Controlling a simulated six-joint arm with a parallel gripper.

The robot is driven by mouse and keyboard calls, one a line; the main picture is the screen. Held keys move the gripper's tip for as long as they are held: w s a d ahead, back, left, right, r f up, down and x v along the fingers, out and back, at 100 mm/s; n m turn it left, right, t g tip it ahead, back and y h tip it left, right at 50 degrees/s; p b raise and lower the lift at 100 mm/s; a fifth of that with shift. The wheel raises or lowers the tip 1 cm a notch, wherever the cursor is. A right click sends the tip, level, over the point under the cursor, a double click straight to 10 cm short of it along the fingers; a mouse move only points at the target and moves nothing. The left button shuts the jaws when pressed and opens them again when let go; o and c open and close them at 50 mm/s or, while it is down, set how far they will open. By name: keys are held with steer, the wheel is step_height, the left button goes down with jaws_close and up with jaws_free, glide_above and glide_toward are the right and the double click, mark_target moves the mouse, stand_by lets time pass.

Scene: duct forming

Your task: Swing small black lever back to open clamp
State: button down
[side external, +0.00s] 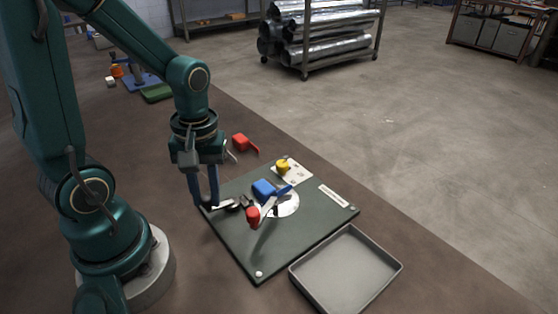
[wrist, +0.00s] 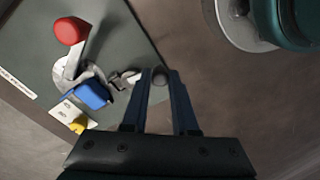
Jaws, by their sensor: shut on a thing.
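The clamp (wrist: 125,80), small with black and metal parts, lies just beside my fingers. It also shows in the side view (side external: 246,200), between my gripper and the round metal plate. The lever's exact angle is hard to tell.
On the board (side external: 240,245) are a red-knobbed lever (side external: 253,215), a blue block (side external: 264,188) and a yellow knob (side external: 283,167). A grey tray (side external: 345,272) sits at the board's front right. A red-handled tool (side external: 243,142) lies behind the board.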

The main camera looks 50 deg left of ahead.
steer(key=shift+d+n, duration=0.4)
steer(key=shift+n, duration=0.5)
steer(key=c, duration=0.7)
jaws_free()
steer(key=shift+r, duration=0.1)
steer(key=shift+w+d+r, duration=0.1)
steer(key=shift+r, duration=2.35)
